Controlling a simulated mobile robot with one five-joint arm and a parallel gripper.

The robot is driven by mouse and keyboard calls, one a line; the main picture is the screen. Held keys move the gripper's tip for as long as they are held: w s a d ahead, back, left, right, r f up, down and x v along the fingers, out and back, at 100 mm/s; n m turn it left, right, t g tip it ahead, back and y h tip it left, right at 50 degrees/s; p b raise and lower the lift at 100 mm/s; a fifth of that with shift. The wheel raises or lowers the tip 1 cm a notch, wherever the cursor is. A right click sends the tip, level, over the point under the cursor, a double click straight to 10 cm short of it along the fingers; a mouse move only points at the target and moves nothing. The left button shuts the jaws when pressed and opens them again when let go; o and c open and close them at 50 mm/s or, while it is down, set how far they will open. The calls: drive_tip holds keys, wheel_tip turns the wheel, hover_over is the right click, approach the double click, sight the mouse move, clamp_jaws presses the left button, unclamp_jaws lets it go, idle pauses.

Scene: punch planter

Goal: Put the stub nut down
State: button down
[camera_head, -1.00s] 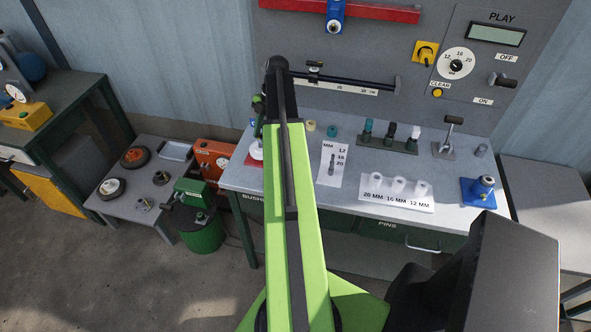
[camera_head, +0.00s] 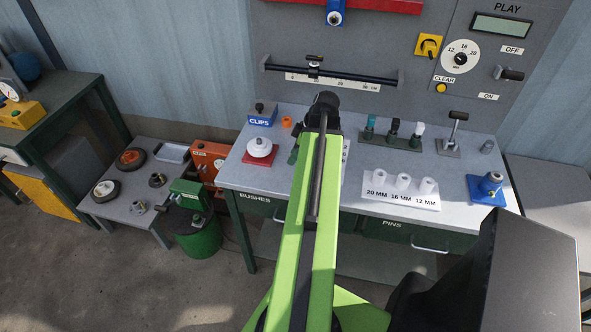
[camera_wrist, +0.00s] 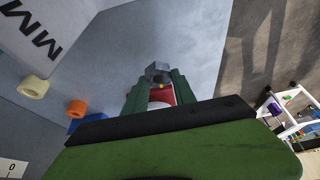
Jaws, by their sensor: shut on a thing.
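In the wrist view, my gripper (camera_wrist: 158,85) has its green jaws shut on a small grey hexagonal nut (camera_wrist: 157,72), which I take as the stub nut, at the fingertips. Red and white parts show between the jaws behind the nut; the depth gap is unclear. In the head view, a white stepped hub (camera_head: 260,147) stands on a red plate (camera_head: 257,160) at the bench's left end. A green part of my gripper (camera_head: 294,155) shows just right of it, mostly hidden behind my arm, and the nut cannot be seen there.
The grey bench (camera_head: 340,190) also bears a blue CLIPS box (camera_head: 262,115), an orange ring (camera_head: 286,122), white bushes (camera_head: 401,186), upright pins (camera_head: 393,130) and a blue fixture (camera_head: 487,187). A low table (camera_head: 115,205) with wheels stands left. The bench's front left is clear.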

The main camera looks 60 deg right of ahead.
drive_tip(key=shift+f, duration=0.15)
drive_tip(key=shift+f+b, duration=2)
drive_tip(key=shift+f, duration=0.1)
drive_tip(key=c, duration=1)
unclamp_jaws()
drive_tip(key=shift+s+a, duration=0.15)
drive_tip(key=shift+r+p, duration=0.45)
drive_tip(key=shift+p, duration=0.1)
drive_tip(key=p+v, duration=1)
drive_tip(key=v, duration=0.1)
drive_tip(key=shift+r+p, duration=0.35)
